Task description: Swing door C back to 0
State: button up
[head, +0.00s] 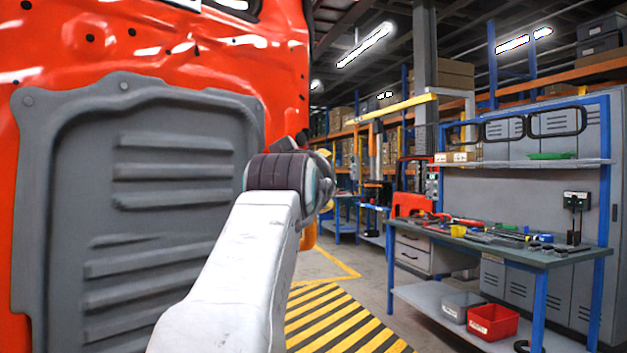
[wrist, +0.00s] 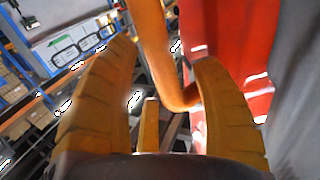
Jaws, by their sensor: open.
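A red door (head: 215,55) with a grey ribbed inner panel (head: 170,150) fills the left of the head view. No letter shows on it, so I cannot tell whether it is door C. The wrist view shows red sheet metal (wrist: 230,50) with grey beside it at the right. My gripper (wrist: 163,58) is open, with its two ribbed yellow-brown fingers apart. A bent orange bar (wrist: 154,45) runs between the fingers from the top; I cannot tell whether it touches them. In the head view my wrist sits by the door's right edge and hides most of the gripper.
A workbench (head: 520,246) with tools stands at the right, with a red bin (head: 492,322) on its lower shelf. Yellow-black striped floor (head: 335,318) lies clear between door and bench. Shelving with boxes (head: 388,120) stands behind.

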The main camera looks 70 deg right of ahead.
jog(key=shift+c, duration=0.2)
grip_shut()
dwell(0.5)
